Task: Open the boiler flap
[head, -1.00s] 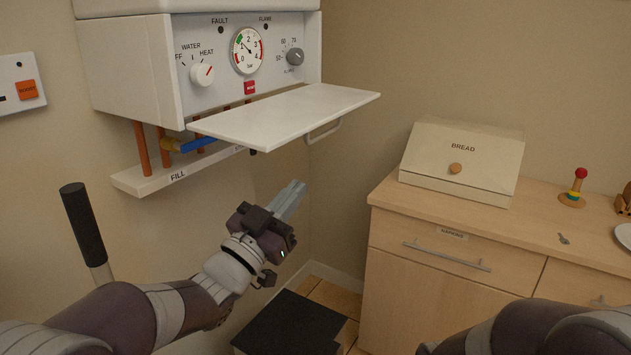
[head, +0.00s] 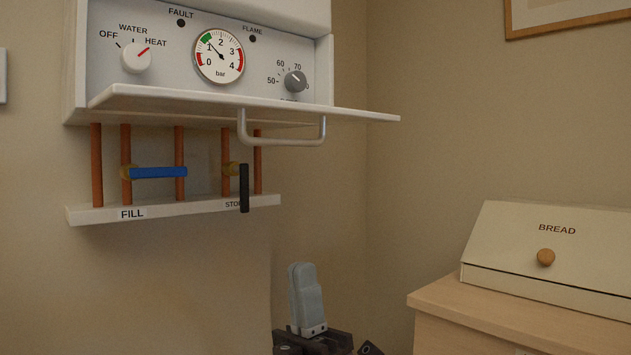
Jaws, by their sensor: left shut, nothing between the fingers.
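The boiler (head: 75,60) hangs on the wall at the upper left. Its white flap (head: 200,103) is swung down and stands out level below the control panel, with its bar handle (head: 284,142) on the underside. The panel behind shows a dial gauge (head: 219,55), a mode knob (head: 136,57) and a temperature knob (head: 295,81). My left gripper (head: 305,285) is at the bottom middle, fingers pointing up, shut and empty. It is below the flap and apart from the handle. My right gripper is out of view.
Copper pipes (head: 96,165) run below the boiler to a white ledge (head: 180,208), with a blue lever (head: 158,172) and a black lever (head: 244,187). A bread box (head: 560,245) stands on a wooden cabinet (head: 450,300) at the right. Open space lies between boiler and cabinet.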

